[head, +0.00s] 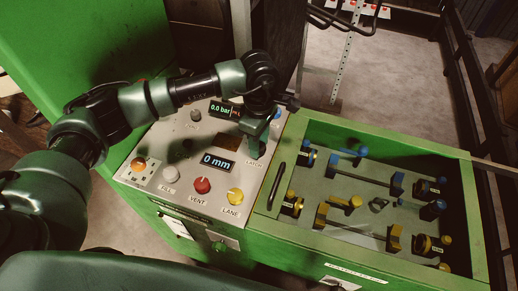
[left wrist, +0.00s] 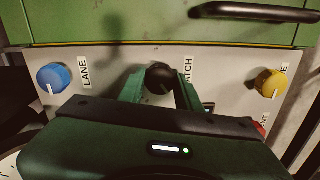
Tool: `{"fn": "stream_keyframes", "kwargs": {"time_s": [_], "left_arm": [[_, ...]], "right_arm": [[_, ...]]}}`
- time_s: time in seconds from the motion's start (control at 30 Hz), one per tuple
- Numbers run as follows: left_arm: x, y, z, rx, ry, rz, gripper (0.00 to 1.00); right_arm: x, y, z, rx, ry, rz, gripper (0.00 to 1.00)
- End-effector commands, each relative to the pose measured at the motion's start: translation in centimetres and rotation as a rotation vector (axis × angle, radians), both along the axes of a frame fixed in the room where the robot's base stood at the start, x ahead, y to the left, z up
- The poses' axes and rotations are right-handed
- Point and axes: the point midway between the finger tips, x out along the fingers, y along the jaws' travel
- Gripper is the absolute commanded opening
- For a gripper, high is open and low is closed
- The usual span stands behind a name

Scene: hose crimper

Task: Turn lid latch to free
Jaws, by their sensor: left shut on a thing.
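The black latch knob (left wrist: 160,76) sits on the light control panel, beside a partly covered LATCH label. My left gripper (head: 257,147) reaches down onto the panel from above. In the left wrist view its two green fingers (left wrist: 160,88) stand on either side of the knob and are shut on it. In the head view the gripper hides the knob, and the LATCH label shows just below the fingers. The lid (head: 345,190) is on the green frame right of the panel, with a black handle (head: 277,187). My right gripper is out of view.
A yellow LANE knob (head: 235,197), a red VENT knob (head: 203,185) and a display reading 0 mm (head: 217,161) are on the panel near the gripper. A blue knob (left wrist: 54,77) also stands close by. Blue and yellow fittings show inside the green-framed bay.

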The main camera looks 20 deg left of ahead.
Motion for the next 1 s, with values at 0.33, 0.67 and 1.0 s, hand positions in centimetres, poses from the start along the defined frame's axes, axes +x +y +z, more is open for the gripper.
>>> {"fn": "stream_keyframes", "kwargs": {"time_s": [0.33, 0.67, 1.0], "left_arm": [[0.1, 0.0, -0.4, -0.001, -0.004, 0.331, 0.00], [0.1, 0.0, -0.3, 0.000, -0.004, 0.635, 0.00], [0.1, 0.0, -0.1, -0.001, -0.003, 0.862, 0.00]], "right_arm": [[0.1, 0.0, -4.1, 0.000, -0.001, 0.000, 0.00], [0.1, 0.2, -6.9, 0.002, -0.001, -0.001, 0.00], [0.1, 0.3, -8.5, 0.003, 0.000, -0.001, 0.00]]}}
